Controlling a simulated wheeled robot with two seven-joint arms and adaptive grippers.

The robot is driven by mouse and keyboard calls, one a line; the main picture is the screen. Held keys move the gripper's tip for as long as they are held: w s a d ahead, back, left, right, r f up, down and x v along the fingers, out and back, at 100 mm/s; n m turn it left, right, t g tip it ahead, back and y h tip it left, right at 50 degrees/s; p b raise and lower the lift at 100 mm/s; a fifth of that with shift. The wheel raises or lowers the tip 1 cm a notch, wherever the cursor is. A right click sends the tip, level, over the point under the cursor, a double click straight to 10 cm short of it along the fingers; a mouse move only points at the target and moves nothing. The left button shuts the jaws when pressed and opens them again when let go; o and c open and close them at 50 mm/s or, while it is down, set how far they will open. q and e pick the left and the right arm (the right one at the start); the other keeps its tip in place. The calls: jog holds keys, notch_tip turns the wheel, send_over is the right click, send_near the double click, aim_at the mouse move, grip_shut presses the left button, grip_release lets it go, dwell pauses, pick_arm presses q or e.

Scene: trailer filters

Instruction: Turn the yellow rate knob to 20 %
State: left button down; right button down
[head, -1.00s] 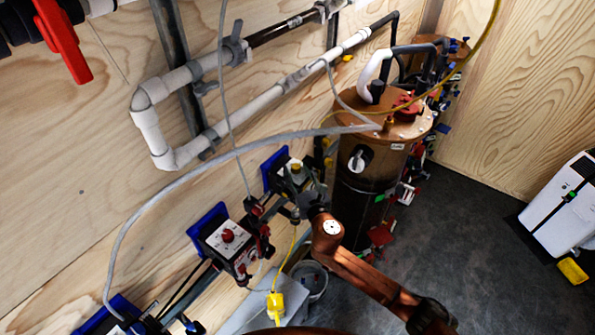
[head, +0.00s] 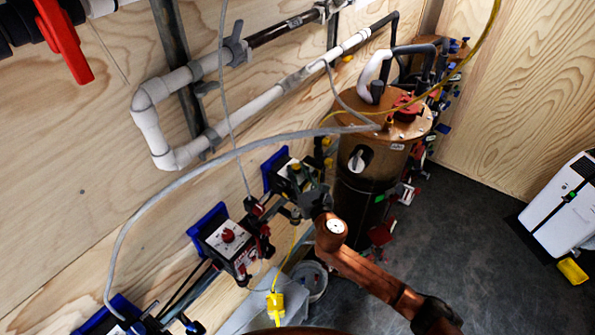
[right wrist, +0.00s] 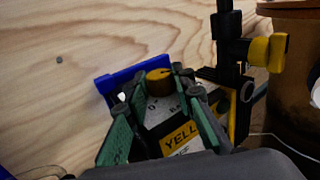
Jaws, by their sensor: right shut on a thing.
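The yellow rate knob (right wrist: 159,82) sits on top of a pump with a white scale face and a black-and-yellow label (right wrist: 182,138), partly reading "YELL". In the head view the knob (head: 295,168) is small at the pump's top, in front of a blue bracket. My right gripper (right wrist: 152,88) has its green-padded fingers on either side of the knob, shut on it. The gripper also shows in the head view (head: 299,186), reaching in from the right. The knob's pointer and exact setting are too small to read. My left gripper is not in view.
A second pump with a red knob (head: 228,236) stands to the left on the same wall. A brown filter tank (head: 362,160) stands close to the right. A grey hose (head: 200,170) and a yellow cable (head: 283,268) hang near the pumps. Open floor lies at right.

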jog(key=shift+d+n+g+y, duration=0.2)
jog(key=shift+n+g+y, duration=0.3)
jog(key=shift+y, duration=0.4)
jog(key=shift+w+d+f+n+g+y+b, duration=0.1)
jog(key=shift+n+g+y+b, duration=0.15)
jog(key=shift+n+y, duration=0.2)
jog(key=shift+w+n+g+y+b, duration=0.1)
jog(key=shift+n+g+y+b, duration=0.1)
jog(key=shift+n+y, duration=0.2)
jog(key=n+g+y+b, duration=0.2)
jog(key=b, duration=0.1)
jog(key=n+g+y+b, duration=0.1)
jog(key=g+y+b, duration=0.1)
jog(key=b, duration=0.1)
jog(key=shift+w+d+f+n+y, duration=0.1)
jog(key=shift+d+f+n+y, duration=0.05)
jog(key=shift+f+n+y, duration=0.15)
jog(key=shift+r+n+g+y+b, duration=0.35)
jog(key=shift+n+g+y+b, duration=0.15)
jog(key=shift+g+b, duration=0.45)
jog(key=c, duration=1.6)
grip_release()
jog(key=shift+r, duration=0.1)
